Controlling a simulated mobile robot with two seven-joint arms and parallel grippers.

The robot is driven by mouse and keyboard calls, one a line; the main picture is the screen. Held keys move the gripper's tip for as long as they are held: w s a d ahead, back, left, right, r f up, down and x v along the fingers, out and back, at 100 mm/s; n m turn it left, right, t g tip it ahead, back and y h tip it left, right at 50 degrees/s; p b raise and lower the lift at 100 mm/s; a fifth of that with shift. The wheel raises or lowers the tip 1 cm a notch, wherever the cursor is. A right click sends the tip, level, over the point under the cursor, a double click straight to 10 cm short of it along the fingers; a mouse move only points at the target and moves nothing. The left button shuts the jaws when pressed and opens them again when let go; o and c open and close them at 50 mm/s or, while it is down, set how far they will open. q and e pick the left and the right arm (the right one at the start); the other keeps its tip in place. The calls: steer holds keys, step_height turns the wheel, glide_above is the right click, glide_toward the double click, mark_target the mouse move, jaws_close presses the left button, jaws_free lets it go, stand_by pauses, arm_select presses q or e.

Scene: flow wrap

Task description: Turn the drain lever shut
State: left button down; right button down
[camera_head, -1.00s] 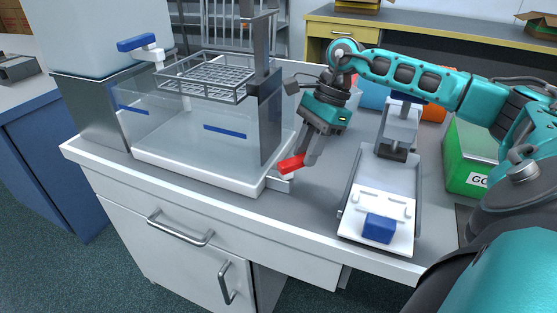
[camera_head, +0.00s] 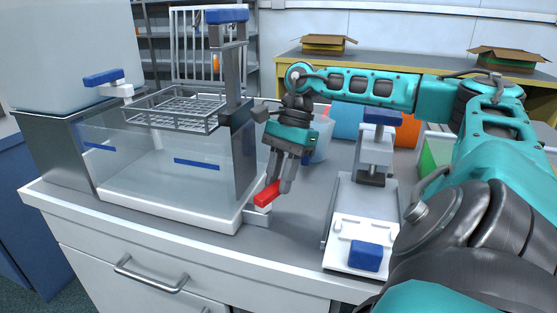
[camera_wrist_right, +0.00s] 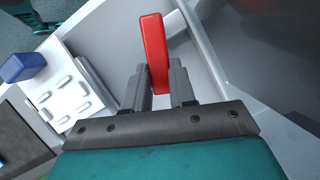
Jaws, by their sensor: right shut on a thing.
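The red drain lever (camera_head: 267,194) sits at the lower right front corner of the clear tank (camera_head: 165,175), by a small white outlet block (camera_head: 258,217). My right gripper (camera_head: 279,187) reaches down over it and is shut on the lever. In the right wrist view the red lever (camera_wrist_right: 155,55) stands between the two dark fingers (camera_wrist_right: 160,85) and sticks out past their tips. The lever's pivot is hidden by the fingers. My left gripper is not in view.
A wire basket (camera_head: 172,108) hangs over the tank beside a grey post (camera_head: 240,130). A blue-handled tap (camera_head: 104,78) is at the left. A white device with a blue block (camera_head: 366,256) stands at the right. Open counter lies between tank and device.

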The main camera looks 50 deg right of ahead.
steer(key=c, duration=0.9)
jaws_free()
steer(key=shift+r, duration=0.15)
steer(key=p+v, duration=0.4)
steer(key=v, duration=0.8)
steer(key=shift+d+r+p, duration=0.25)
steer(key=shift+r+p, duration=0.05)
steer(key=shift+p, duration=0.1)
